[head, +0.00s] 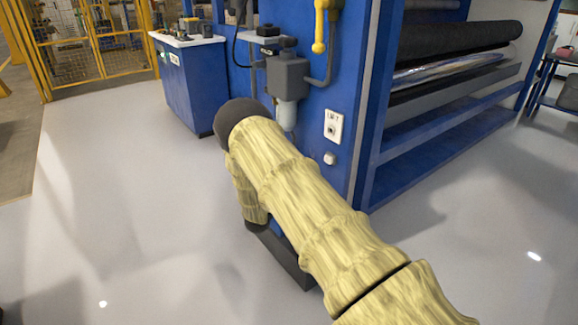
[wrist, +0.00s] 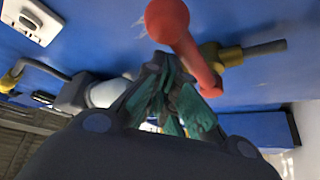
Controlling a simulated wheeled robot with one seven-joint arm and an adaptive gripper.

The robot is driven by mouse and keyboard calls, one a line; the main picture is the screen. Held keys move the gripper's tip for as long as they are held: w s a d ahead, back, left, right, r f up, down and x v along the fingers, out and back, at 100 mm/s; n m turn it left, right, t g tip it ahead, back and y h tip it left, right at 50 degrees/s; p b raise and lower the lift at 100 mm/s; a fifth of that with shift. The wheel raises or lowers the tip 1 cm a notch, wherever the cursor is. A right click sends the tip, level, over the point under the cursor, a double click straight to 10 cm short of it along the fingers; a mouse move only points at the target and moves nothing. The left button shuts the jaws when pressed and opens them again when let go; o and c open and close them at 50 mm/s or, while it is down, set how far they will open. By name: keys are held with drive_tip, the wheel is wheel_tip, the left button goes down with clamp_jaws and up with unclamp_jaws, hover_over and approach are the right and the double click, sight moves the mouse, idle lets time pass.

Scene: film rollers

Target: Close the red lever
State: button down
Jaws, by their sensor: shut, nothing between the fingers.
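The red lever (wrist: 188,45) shows in the wrist view, with a round knob at the top of the picture and an arm running down to a brass-coloured valve (wrist: 213,54) on a pipe. My gripper (wrist: 168,95) is shut and empty, its dark fingers with teal pads close together just below the lever in that view. The fingers overlap the lever's lower side in the picture; I cannot tell whether they touch it. In the head view my arm covers the area, so the lever and gripper are hidden there.
The blue machine panel (head: 345,85) stands close in front, with a grey regulator (head: 288,75), a white socket plate (head: 333,126) and a yellow handle (head: 319,30). Dark rollers (head: 455,42) are at right. A blue cabinet (head: 190,85) stands at left; floor between is open.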

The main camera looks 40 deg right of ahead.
drive_tip(key=shift+s+f, duration=0.2)
drive_tip(key=shift+f, duration=0.25)
drive_tip(key=shift+s+d+f, duration=0.1)
idle(0.4)
wheel_tip(320, 180, up, 4)
drive_tip(key=r+p, duration=0.1)
drive_tip(key=p, duration=0.2)
drive_tip(key=a+f+p, duration=0.1)
drive_tip(key=a+f, duration=0.4)
drive_tip(key=a, duration=0.4)
drive_tip(key=shift+a+f+p, duration=0.3)
drive_tip(key=shift+f+p, duration=0.1)
drive_tip(key=shift+f, duration=0.1)
